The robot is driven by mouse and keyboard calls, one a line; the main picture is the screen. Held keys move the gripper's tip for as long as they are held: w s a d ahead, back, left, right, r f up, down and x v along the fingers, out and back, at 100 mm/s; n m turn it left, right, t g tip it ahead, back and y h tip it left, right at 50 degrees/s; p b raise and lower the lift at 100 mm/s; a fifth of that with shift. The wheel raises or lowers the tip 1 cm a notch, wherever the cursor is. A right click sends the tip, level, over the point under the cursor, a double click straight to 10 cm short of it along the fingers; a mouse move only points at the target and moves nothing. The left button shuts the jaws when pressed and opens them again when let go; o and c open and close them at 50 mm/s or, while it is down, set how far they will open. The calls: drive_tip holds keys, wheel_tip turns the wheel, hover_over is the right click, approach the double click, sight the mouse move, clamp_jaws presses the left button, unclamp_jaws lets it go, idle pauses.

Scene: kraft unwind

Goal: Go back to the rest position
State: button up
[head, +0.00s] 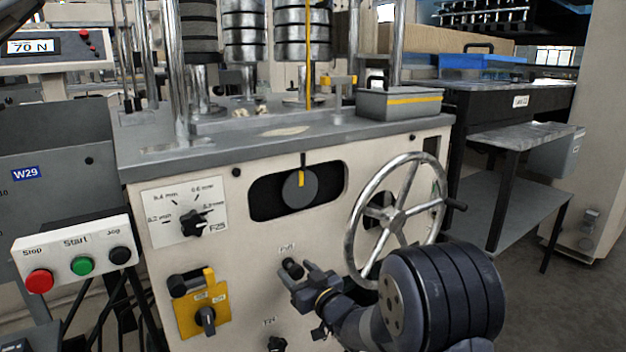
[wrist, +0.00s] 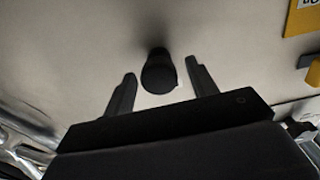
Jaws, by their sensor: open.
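My gripper (head: 296,284) is in front of the cream machine panel (head: 260,235), close to a small black knob (head: 292,267) on it. In the wrist view my gripper's two fingers (wrist: 160,85) stand apart, one on each side of the black knob (wrist: 159,74). The fingers show gaps to the knob, and I cannot tell how deep they reach around it. The gripper holds nothing. My arm comes in from the lower right, in front of the panel.
A metal handwheel (head: 398,212) with a crank handle is just right of and above my gripper. A yellow switch plate (head: 198,303) and a rotary selector (head: 192,222) are to the left. A button box (head: 78,258) stands far left. Grey floor (head: 545,300) shows at right.

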drive_tip(key=shift+v, duration=1.1)
